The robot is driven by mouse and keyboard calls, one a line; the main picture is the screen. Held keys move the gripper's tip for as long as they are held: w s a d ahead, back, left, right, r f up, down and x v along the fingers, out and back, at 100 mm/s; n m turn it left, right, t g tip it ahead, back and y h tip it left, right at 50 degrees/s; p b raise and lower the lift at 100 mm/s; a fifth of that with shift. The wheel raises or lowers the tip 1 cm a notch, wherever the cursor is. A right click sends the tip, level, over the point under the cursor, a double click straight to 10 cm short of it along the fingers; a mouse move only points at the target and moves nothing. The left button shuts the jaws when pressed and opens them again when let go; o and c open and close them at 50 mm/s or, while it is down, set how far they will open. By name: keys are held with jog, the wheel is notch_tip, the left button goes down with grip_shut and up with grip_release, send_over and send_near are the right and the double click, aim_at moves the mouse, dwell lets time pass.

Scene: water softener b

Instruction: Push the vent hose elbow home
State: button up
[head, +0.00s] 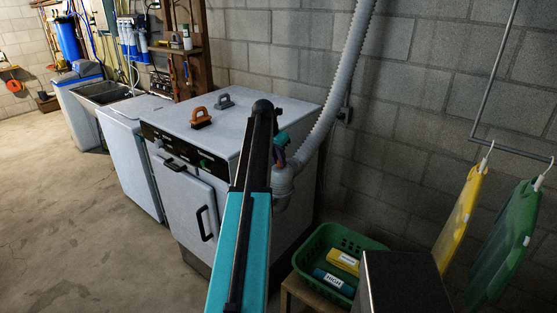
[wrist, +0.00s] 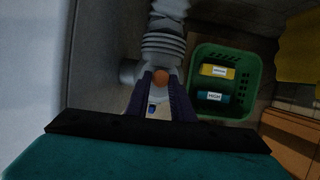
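The vent hose elbow (head: 283,183) is light grey, at the lower end of a ribbed hose (head: 333,95) beside the white machine (head: 226,135). In the wrist view the elbow (wrist: 132,72) shows at the machine's side, with the ribbed hose (wrist: 164,42) above it. How deeply it sits is not clear. My gripper (wrist: 161,84) has its two dark purple fingers apart, pointing at the elbow. A round orange piece (wrist: 161,76) shows between the fingertips; I cannot tell whether they touch it. In the head view my gripper (head: 280,154) is just above the elbow, partly behind my arm.
A green basket (head: 318,251) with a yellow box (head: 344,261) and a teal box (head: 333,282) stands below right. An orange-brown handled brush (head: 201,117) and a grey one (head: 224,101) lie on the machine. Yellow and green boards hang at right. The floor at left is clear.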

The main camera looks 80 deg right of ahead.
jog(key=o, duration=0.5)
jog(key=shift+c, duration=0.2)
jog(key=shift+w+r, duration=0.1)
jog(key=shift+r, duration=0.05)
jog(key=b+v, duration=0.4)
jog(key=v, duration=0.9)
jog(key=shift+a+r+b, duration=0.2)
jog(key=shift+b, duration=0.2)
